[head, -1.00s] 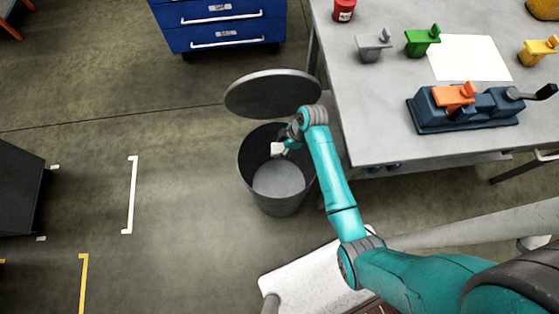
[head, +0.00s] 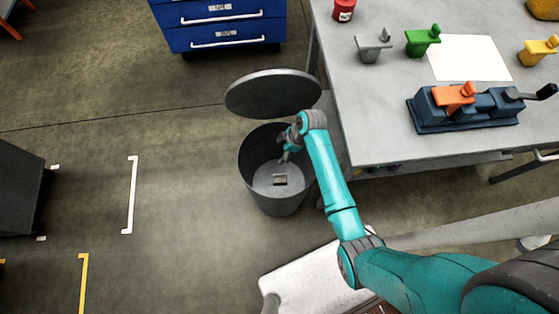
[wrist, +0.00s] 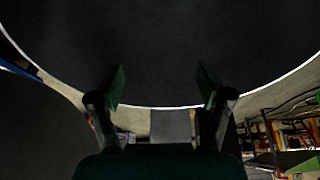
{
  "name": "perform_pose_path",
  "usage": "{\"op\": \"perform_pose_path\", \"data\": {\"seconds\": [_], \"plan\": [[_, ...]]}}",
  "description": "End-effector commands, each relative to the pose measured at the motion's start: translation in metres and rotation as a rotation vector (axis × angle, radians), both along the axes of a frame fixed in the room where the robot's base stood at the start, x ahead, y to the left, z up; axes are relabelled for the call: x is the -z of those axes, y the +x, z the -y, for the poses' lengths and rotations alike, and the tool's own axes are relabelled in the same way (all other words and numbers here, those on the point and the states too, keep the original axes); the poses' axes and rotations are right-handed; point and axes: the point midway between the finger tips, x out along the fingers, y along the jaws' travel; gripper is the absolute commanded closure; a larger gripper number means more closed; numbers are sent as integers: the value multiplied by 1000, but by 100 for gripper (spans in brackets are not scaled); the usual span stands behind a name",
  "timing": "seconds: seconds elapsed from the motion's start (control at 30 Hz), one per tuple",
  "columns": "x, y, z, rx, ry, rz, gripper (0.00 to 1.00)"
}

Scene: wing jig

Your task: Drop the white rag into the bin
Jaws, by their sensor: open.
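The bin (head: 249,170) is a grey round can standing on the floor left of the workbench, with its lid (head: 272,93) tilted open at the back. The rag (head: 280,180) shows as a small grey-brown patch low inside the bin, apart from my gripper; its white colour is dulled by shade there. My gripper (head: 285,158) hangs inside the bin's mouth, above and slightly right of the patch. In the wrist view my gripper's two fingers (wrist: 162,88) stand wide apart with no rag between them. A large dark round surface fills most of that view.
The workbench (head: 390,150) stands close to the right of the bin, holding a blue fixture (head: 425,112) with an orange clamp and several coloured clamps. A blue drawer cabinet (head: 220,25) stands behind. The floor (head: 180,190) left of the bin is clear.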

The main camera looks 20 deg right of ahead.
Motion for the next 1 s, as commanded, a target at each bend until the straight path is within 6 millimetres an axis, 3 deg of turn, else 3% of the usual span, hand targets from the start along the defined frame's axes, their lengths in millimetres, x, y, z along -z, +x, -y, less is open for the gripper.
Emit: {"op": "perform_pose_path", "data": {"seconds": [0.23,0.7,1.0], "plan": [[-11,-1,4,1,0,0,22],[-90,-15,35,1,0,3,22],[-111,-18,42,0,0,1,22]]}}
